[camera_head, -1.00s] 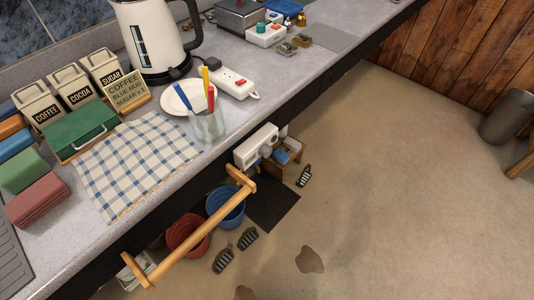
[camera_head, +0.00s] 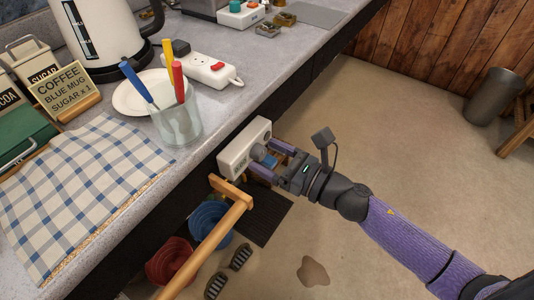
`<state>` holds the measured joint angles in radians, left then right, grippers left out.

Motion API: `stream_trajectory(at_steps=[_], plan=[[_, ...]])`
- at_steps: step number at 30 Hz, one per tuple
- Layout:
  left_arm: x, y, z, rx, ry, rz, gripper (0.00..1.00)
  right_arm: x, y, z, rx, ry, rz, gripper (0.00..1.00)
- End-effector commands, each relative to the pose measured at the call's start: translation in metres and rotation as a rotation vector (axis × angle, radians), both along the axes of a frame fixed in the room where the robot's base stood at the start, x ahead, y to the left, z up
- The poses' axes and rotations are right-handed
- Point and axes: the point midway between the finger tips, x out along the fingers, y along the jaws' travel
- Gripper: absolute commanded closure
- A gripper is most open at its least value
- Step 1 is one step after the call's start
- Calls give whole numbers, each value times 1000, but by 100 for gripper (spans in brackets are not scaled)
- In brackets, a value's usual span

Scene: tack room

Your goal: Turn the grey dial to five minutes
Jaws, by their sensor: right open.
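The grey dial (camera_head: 258,153) is on the front of a white box (camera_head: 236,149) fixed to the counter's front edge. My right gripper (camera_head: 266,159) comes in from the right, open, with its two purple fingers on either side of the dial. I cannot tell whether they touch it. The dial's marks are too small to read, so its setting cannot be told. My left gripper is out of view.
A glass (camera_head: 178,122) with coloured pens stands near the counter edge above, beside a white plate (camera_head: 134,97) and power strip (camera_head: 208,69). Blue and red buckets (camera_head: 170,262) are below.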

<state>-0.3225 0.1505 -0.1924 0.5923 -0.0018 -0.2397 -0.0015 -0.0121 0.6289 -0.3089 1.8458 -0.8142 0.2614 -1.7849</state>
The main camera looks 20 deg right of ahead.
Motion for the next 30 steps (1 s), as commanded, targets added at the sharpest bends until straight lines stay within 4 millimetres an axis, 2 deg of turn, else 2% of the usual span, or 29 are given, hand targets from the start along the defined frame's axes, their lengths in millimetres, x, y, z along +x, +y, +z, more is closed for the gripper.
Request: stream_trajectory(at_steps=[10, 11, 21, 22, 30], plan=[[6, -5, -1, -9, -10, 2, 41, 5, 4, 0, 1, 2, -1, 20], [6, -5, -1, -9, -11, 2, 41, 5, 4, 0, 1, 2, -1, 24], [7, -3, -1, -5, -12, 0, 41, 5, 4, 0, 2, 3, -1, 96], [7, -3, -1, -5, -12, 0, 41, 5, 4, 0, 2, 3, -1, 100], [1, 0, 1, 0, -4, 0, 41, 5, 4, 0, 17, 14, -2, 100]])
